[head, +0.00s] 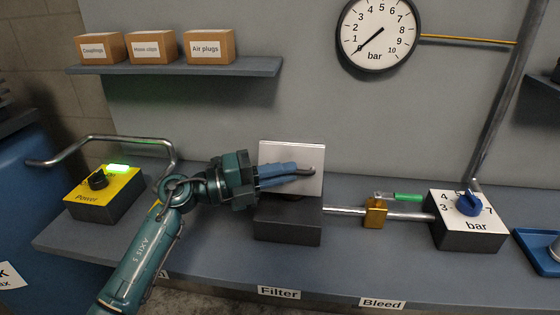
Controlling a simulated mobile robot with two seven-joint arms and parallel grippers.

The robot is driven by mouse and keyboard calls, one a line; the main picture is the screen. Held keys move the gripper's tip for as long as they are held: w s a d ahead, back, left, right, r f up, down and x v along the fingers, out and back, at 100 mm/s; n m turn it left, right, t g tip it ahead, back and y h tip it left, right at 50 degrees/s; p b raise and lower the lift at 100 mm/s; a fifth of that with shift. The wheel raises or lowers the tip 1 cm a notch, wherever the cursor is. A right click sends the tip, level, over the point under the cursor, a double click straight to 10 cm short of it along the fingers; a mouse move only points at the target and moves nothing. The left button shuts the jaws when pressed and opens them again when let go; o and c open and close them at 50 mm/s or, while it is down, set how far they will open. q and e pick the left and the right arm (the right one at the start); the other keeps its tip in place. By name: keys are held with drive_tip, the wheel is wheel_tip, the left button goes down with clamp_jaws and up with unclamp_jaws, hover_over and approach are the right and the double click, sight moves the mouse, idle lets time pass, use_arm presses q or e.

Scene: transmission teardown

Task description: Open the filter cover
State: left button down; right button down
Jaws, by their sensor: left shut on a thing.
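The filter cover (306,153) is a pale square plate. It stands up steeply, close to upright, above the dark filter box (288,221) over the "Filter" label (279,292). My left gripper (310,172) reaches in from the left, with its blue and dark fingers across the front of the cover. It is shut on the cover, seemingly at a small part on its face that the fingertips mostly hide. The fingers also hide the middle of the cover and part of the box top. My right gripper is not in view.
Right of the box, a pipe with a brass valve (375,212) and green handle leads to the bar dial box (468,220). A yellow power box (103,193) with a lit green light stands left, near a bent metal rail. A shelf with cartons (175,67) and a gauge (378,33) are above.

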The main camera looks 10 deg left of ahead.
sight(284, 148)
use_arm(q)
drive_tip(key=w+r+p, duration=0.1)
drive_tip(key=w+r+n+p, duration=0.1)
drive_tip(key=shift+r+y, duration=0.3)
drive_tip(key=shift+w+r+p, duration=0.45)
drive_tip(key=shift+w+p, duration=0.2)
drive_tip(key=shift+p, duration=0.1)
drive_tip(key=c, duration=1.5)
unclamp_jaws()
drive_tip(key=shift+b+v, duration=1.5)
drive_tip(key=shift+v, duration=5.1)
